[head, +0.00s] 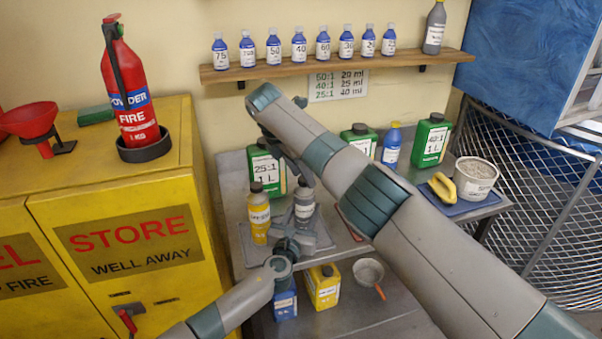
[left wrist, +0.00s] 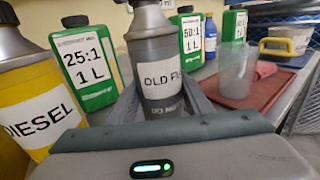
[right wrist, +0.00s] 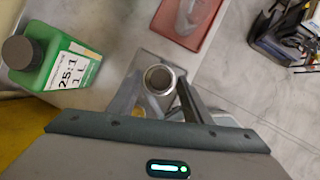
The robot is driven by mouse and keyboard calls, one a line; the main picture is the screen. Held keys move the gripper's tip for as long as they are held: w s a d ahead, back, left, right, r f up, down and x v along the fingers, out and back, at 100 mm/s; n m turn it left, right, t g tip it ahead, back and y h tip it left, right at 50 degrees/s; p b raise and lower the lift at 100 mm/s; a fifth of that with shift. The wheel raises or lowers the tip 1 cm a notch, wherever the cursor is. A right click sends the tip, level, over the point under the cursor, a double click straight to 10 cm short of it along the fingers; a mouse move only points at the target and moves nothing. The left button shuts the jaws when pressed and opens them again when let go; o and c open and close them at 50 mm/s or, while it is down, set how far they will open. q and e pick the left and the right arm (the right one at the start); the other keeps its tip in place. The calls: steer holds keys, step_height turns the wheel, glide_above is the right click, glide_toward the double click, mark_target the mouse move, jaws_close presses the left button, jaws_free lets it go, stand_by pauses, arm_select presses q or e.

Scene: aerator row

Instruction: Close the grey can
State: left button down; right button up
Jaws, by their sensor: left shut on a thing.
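The grey can (head: 304,204), with a white label reading OLD FU, stands on the bench beside a yellow DIESEL can (head: 259,214). In the left wrist view the grey can (left wrist: 152,52) is upright between the fingers of my left gripper (left wrist: 155,95), shut on its body. My right gripper (head: 298,172) points down from above the can. In the right wrist view a round silver rim with a dark centre (right wrist: 159,78) lies between its fingers. I cannot tell whether they touch it. I cannot make out a separate cap.
A green 25:1 can (head: 268,172) stands close behind. A red tray (left wrist: 250,88) with a clear cup (left wrist: 237,68) lies to the right. My right arm hides much of the bench. A blue can (head: 285,303), yellow can (head: 323,287) and pan (head: 368,271) sit lower down.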

arm_select(q)
steer(key=shift+f, duration=0.1)
arm_select(e)
steer(key=shift+r, duration=2.2)
steer(key=o, duration=0.6)
steer(key=shift+c, duration=0.2)
steer(key=v, duration=1.2)
